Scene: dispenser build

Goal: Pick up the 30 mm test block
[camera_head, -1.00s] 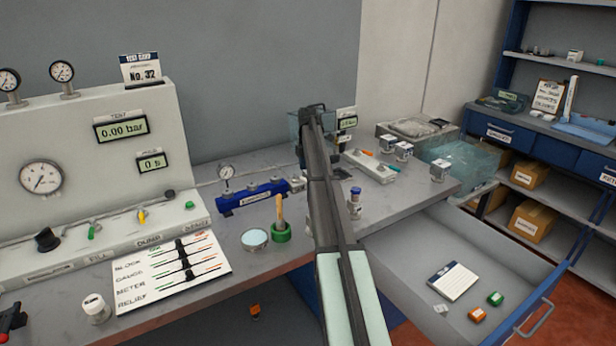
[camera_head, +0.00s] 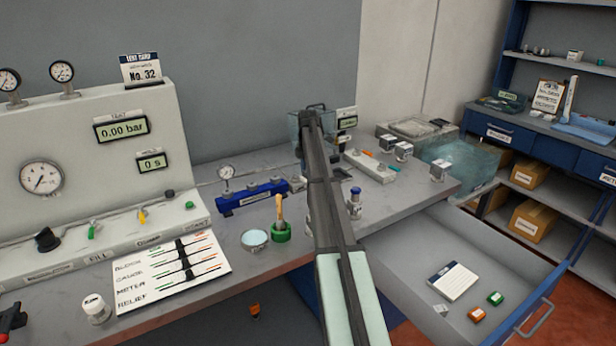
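Several small metallic blocks with pale tops stand on the right part of the bench: one block (camera_head: 387,144), a second block (camera_head: 403,151) beside it, and a third block (camera_head: 439,171) nearer the bench's right edge. Their size marks are too small to read, so I cannot tell which is the 30 mm test block. My arm reaches from the bottom middle up across the bench. I cannot make out my gripper's fingers; they are hidden or out of the picture.
An open drawer (camera_head: 410,262) juts out at the lower right, holding a white card and small coloured pieces. A clear bin (camera_head: 462,163) sits at right.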

